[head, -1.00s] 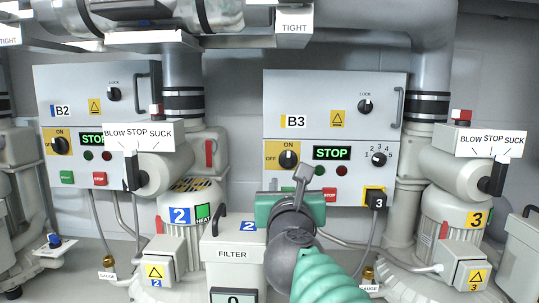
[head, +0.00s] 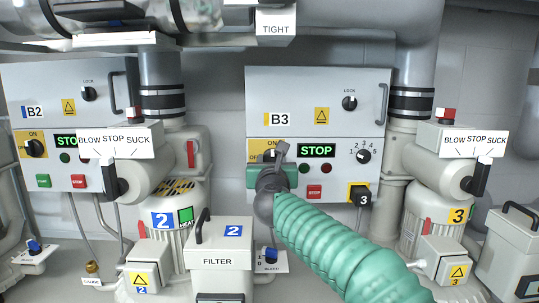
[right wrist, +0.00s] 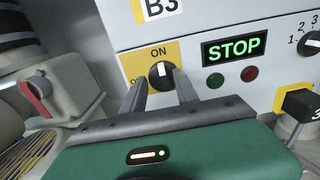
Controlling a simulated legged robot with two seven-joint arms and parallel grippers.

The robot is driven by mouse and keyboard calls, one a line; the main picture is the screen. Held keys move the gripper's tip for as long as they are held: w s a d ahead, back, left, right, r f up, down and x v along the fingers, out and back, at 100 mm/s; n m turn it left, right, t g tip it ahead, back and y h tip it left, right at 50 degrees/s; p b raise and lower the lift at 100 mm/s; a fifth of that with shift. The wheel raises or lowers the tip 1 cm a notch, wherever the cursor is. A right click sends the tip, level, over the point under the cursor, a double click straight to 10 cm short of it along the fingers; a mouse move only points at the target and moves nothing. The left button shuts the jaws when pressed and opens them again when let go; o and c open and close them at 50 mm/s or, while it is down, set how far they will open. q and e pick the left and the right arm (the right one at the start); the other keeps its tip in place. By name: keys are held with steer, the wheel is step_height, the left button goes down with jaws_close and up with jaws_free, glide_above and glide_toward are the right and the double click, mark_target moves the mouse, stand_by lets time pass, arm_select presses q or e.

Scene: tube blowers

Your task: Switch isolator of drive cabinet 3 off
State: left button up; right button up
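Drive cabinet 3 (head: 350,95), a grey box labelled B3, hangs on the back wall right of centre. Its isolator is a black rotary knob (right wrist: 162,75) on a yellow ON/OFF plate (right wrist: 142,60); the white pointer points up toward ON. In the head view my right gripper hides most of the knob, and part of the yellow plate (head: 256,146) shows. My right gripper (head: 280,152) is in front of the isolator. In the right wrist view its open fingers (right wrist: 158,80) stand either side of the knob, with gaps visible. My left gripper is in neither view.
The green STOP display (head: 316,150) is right of the isolator, with a selector knob (head: 364,156) beyond. A red stop button (head: 314,192) sits below. Cabinet B2 (head: 60,105) is at left. The filter box (head: 218,262) stands below.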

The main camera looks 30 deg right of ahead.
steer(key=shift+d+r, duration=0.2)
steer(key=shift+d, duration=0.5)
steer(key=shift+d+f, duration=0.1)
steer(key=shift+d, duration=0.05)
steer(key=shift+w+f, duration=0.1)
steer(key=shift+w+a, duration=0.1)
steer(key=shift+a, duration=0.1)
steer(key=shift+c, duration=0.7)
steer(key=shift+w+a, duration=0.15)
steer(key=shift+a, duration=0.15)
steer(key=c, duration=0.5)
jaws_close()
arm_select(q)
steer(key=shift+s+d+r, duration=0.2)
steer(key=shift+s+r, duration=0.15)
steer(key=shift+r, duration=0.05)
arm_select(e)
steer(key=shift+d, duration=0.15)
